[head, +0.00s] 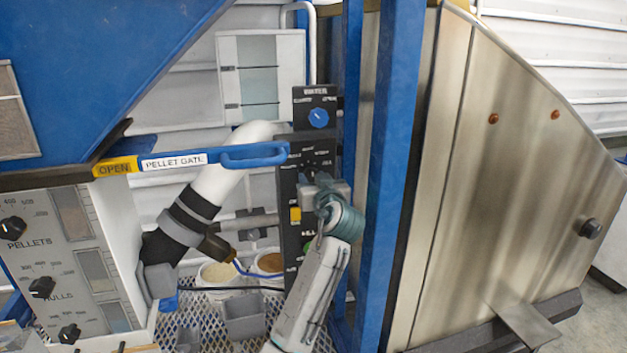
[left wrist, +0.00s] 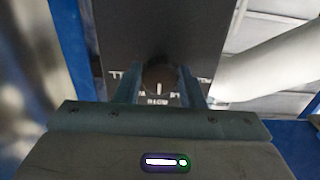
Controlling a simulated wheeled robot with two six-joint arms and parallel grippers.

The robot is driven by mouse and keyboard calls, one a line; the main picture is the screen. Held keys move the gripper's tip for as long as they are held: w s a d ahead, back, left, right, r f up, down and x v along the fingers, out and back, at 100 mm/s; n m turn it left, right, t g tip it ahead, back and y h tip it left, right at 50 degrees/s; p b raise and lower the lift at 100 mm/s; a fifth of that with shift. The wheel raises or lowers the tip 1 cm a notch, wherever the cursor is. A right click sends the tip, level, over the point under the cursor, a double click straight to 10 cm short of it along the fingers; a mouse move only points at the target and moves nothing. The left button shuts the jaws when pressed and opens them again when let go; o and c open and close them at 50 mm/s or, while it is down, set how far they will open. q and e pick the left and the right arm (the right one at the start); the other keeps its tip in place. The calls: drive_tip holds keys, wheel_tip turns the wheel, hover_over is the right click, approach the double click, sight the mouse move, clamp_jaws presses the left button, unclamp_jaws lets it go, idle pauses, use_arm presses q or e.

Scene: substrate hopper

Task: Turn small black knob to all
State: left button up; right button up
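The small black knob (head: 309,168) is on the dark upright control panel (head: 288,215), below the blue knob; my gripper partly covers it in the head view. In the left wrist view the black knob (left wrist: 158,75) sits between the two fingers of my left gripper (head: 319,179), with a narrow gap seeming to show on each side. The fingers are apart, and contact with the knob cannot be made out. A white pointer mark on the knob faces down in that view, towards upside-down lettering that is too blurred to read fully. My right gripper is in neither view.
A blue knob (head: 319,117) is just above. A yellow switch (head: 295,214) sits lower on the panel. A blue post (head: 384,150) stands close on the right, the blue pellet gate handle (head: 255,155) on the left. White buckets (head: 218,275) stand below.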

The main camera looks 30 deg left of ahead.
use_arm(q)
drive_tip(key=shift+c, duration=1)
drive_tip(key=shift+m, duration=0.3)
drive_tip(key=m+p, duration=0.1)
drive_tip(key=m, duration=0.2)
drive_tip(key=shift+r+m+p, duration=0.15)
drive_tip(key=shift+m+p, duration=0.15)
drive_tip(key=shift+p, duration=0.05)
drive_tip(key=m+p, duration=0.2)
drive_tip(key=m, duration=0.1)
drive_tip(key=shift+m, duration=0.3)
drive_tip(key=m+p, duration=0.3)
drive_tip(key=m, duration=0.2)
drive_tip(key=shift+s+r, duration=0.1)
drive_tip(key=shift+r, duration=0.05)
drive_tip(key=shift+m+p, duration=1.25)
drive_tip(key=shift+m, duration=0.25)
